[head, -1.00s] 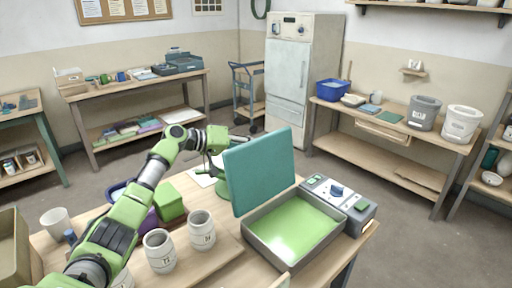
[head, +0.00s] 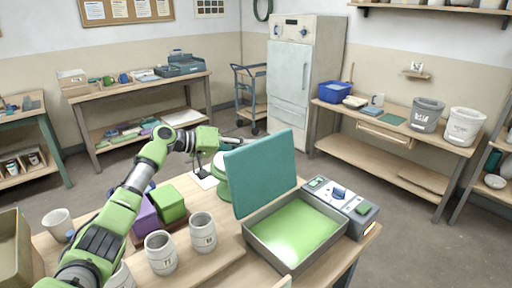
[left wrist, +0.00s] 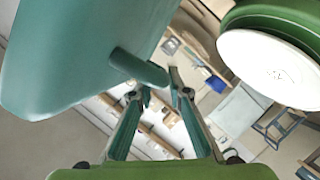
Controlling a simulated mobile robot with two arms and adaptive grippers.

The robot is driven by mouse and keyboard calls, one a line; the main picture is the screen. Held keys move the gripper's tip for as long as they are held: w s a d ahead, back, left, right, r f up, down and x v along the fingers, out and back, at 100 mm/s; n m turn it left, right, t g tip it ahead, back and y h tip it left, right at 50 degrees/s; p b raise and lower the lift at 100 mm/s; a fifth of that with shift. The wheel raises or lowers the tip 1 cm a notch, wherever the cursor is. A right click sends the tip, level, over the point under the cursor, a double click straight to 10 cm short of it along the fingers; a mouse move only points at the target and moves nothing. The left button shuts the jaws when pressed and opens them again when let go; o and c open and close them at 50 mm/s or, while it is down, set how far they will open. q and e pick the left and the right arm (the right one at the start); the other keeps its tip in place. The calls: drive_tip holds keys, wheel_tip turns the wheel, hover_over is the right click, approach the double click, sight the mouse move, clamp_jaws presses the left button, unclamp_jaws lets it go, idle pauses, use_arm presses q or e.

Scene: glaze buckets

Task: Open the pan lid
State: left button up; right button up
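The pan (head: 262,256) is a grey rectangular tray with a bright green inside, on the near table. Its teal lid (head: 262,172) stands raised and tilted back at the pan's rear left edge, so the inside is exposed. The lid also fills the upper left of the left wrist view (left wrist: 75,50), with its bar-like teal handle (left wrist: 138,68) sticking out. My left gripper (left wrist: 161,85) has its fingers apart, their tips close to the handle's end; contact cannot be told. In the head view it is behind the lid, partly hidden. My right gripper is not in view.
A grey control box (head: 341,200) adjoins the pan on the right. A green lamp-like object (left wrist: 278,65) is close beside my left gripper. Two pale cups (head: 202,232), a green block (head: 170,204) and a purple block (head: 145,216) stand left of the pan.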

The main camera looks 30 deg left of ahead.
use_arm(q)
drive_tip(key=v, duration=0.8)
drive_tip(key=shift+s, duration=0.15)
drive_tip(key=shift+r, duration=0.15)
